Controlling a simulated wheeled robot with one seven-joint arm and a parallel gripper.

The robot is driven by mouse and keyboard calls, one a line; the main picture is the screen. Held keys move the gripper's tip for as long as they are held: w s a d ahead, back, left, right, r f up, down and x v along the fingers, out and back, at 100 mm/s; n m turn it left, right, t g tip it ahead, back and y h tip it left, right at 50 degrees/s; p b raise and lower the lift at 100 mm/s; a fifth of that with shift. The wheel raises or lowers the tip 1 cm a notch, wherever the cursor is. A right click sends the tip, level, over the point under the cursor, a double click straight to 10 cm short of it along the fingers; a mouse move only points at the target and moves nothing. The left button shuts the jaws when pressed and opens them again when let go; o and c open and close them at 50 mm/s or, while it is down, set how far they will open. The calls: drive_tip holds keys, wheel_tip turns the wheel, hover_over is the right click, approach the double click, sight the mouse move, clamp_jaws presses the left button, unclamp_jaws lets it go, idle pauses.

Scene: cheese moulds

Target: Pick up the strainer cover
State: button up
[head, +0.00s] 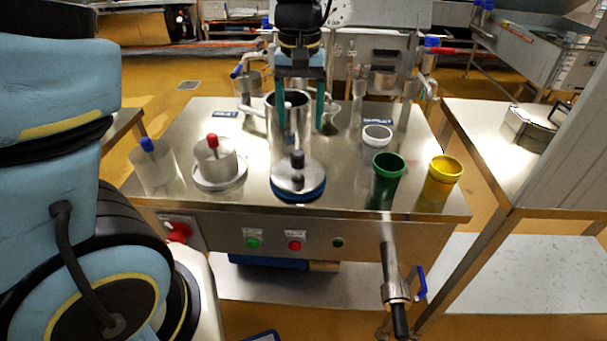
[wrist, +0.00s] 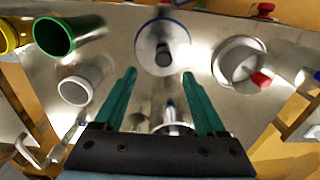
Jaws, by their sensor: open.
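The likely strainer cover is a round metal lid with a black knob and blue lower rim (head: 298,184), lying flat near the front middle of the steel table. In the wrist view, the lid (wrist: 154,62) shows just beyond the fingertips, its knob roughly centred between them. My gripper (head: 300,124) points down with two green fingers apart, nothing between them. It is above and behind the lid, beside the tall metal cylinder. The gripper also shows in the wrist view (wrist: 159,73). Its fingers appear clear of the lid.
The tall metal cylinder (head: 290,132) stands right behind the lid. Left are a red-knobbed metal cup (head: 217,165) and a clear cup with a blue knob (head: 155,170). Right are green (head: 387,180), yellow (head: 439,185) and white (head: 377,138) cups. Pipework stands at the back.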

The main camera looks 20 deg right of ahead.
hover_over(297, 153)
drive_tip(key=f, duration=0.4)
drive_tip(key=shift+s+d+f, duration=0.25)
drive_tip(key=shift+s+f, duration=0.1)
drive_tip(key=shift+w+a+f+p, duration=0.1)
drive_tip(key=shift+w+f+p, duration=0.2)
drive_tip(key=shift+f, duration=1.05)
drive_tip(key=shift+w+a+f+p, duration=0.1)
drive_tip(key=shift+f+p, duration=0.25)
drive_tip(key=shift+f, duration=1)
clamp_jaws()
